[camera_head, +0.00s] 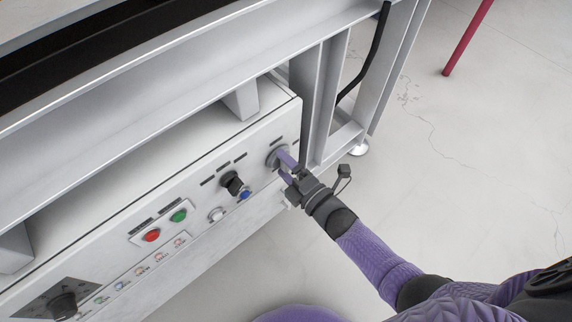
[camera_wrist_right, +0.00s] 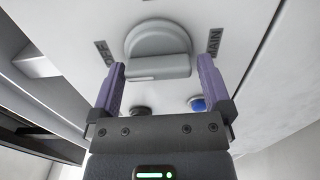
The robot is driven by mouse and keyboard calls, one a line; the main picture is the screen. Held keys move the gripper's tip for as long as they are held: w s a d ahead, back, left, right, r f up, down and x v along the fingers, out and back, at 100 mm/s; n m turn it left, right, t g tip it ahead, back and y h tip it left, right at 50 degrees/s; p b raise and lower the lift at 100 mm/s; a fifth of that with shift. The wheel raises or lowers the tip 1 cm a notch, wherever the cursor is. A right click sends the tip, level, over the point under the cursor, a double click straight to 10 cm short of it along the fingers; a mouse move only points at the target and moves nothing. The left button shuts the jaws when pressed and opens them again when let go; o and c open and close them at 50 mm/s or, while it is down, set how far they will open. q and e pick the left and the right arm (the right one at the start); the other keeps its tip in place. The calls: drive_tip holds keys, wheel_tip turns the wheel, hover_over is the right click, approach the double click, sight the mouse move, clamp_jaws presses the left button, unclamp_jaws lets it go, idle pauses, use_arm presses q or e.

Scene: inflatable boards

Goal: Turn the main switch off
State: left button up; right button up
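The main switch (camera_head: 272,158) is a grey round knob at the right end of the white control panel (camera_head: 205,250). In the right wrist view the knob (camera_wrist_right: 158,42) has a raised bar handle, and a label reading "MAIN" is beside it. My right gripper (camera_head: 283,165) is at the switch. In its wrist view the two purple fingers (camera_wrist_right: 160,68) are spread, one near each end of the knob's bar. I cannot tell whether either finger touches it. In the head view the gripper partly covers the switch. My left gripper is not in view.
Left of the switch are a black knob (camera_head: 231,182), a blue button (camera_head: 244,194), a green button (camera_head: 178,216) and a red button (camera_head: 152,235). A black rotary knob (camera_head: 63,305) is at bottom left. A metal frame (camera_head: 330,95) stands above and right.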

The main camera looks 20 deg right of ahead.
drive_tip(key=v, duration=0.1)
drive_tip(key=p+v, duration=0.1)
drive_tip(key=shift+s+d+r, duration=0.1)
drive_tip(key=shift+s+r, duration=0.1)
drive_tip(key=shift+s, duration=0.15)
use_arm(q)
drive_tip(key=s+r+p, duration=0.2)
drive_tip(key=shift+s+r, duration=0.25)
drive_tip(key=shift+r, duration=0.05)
use_arm(e)
drive_tip(key=v, duration=0.7)
drive_tip(key=shift+f, duration=0.15)
